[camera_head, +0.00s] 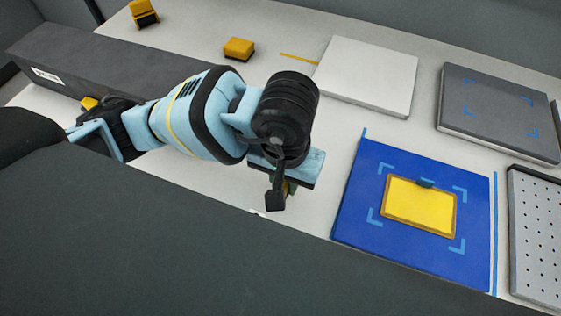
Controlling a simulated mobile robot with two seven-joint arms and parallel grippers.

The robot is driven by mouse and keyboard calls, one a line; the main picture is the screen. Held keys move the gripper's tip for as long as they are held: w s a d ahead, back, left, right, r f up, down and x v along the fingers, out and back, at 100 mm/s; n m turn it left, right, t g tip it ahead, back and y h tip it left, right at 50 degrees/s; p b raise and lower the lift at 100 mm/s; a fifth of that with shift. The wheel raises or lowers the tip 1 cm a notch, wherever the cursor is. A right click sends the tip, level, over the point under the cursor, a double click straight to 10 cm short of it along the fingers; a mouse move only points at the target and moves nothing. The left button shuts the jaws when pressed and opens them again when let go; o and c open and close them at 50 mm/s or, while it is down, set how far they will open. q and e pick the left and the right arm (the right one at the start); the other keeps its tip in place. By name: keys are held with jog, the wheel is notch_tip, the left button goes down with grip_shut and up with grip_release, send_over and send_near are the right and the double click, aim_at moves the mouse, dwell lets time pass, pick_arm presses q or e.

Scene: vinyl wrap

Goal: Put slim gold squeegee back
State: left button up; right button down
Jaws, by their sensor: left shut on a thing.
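My left gripper (279,195) reaches in from the left and hangs over the light table, left of the blue mat. It is shut on a thin thing of which only a small gold and dark edge shows; this looks like the slim gold squeegee (291,187). Most of it is hidden behind the fingers and wrist. A thin gold strip (299,60) lies flat on the table at the back, left of the white panel; I cannot tell if it is a marking. My right gripper is not in view.
A blue mat (350,215) bears a yellow panel (419,206) inside light blue corner marks. A white panel (366,74), a grey panel (499,112) and a perforated plate (537,235) lie around it. Yellow blocks (238,48) (143,13) stand at the back. A long dark box (110,72) is at left.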

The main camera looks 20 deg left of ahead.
pick_arm(q)
jog(key=shift+w+a+f, duration=0.1)
jog(key=shift+w+a, duration=0.25)
jog(key=shift+w, duration=0.35)
jog(key=shift+w+a+f, duration=0.1)
jog(key=shift+w+a, duration=0.25)
jog(key=shift+w, duration=0.4)
jog(key=shift+w+a, duration=0.35)
jog(key=shift+w, duration=0.35)
jog(key=shift+w+a+f+p, duration=0.15)
jog(key=shift+w+f+p, duration=0.1)
jog(key=shift+f, duration=0.4)
jog(key=shift+w+a+f+p, duration=0.1)
jog(key=shift+w+a+f, duration=0.1)
jog(key=shift+f, duration=0.4)
jog(key=shift+d+f, duration=0.1)
jog(key=shift+f, duration=0.45)
jog(key=shift+f, duration=0.15)
jog(key=o, duration=0.9)
notch_tip(320, 180, up, 12)
jog(key=shift+r, duration=0.15)
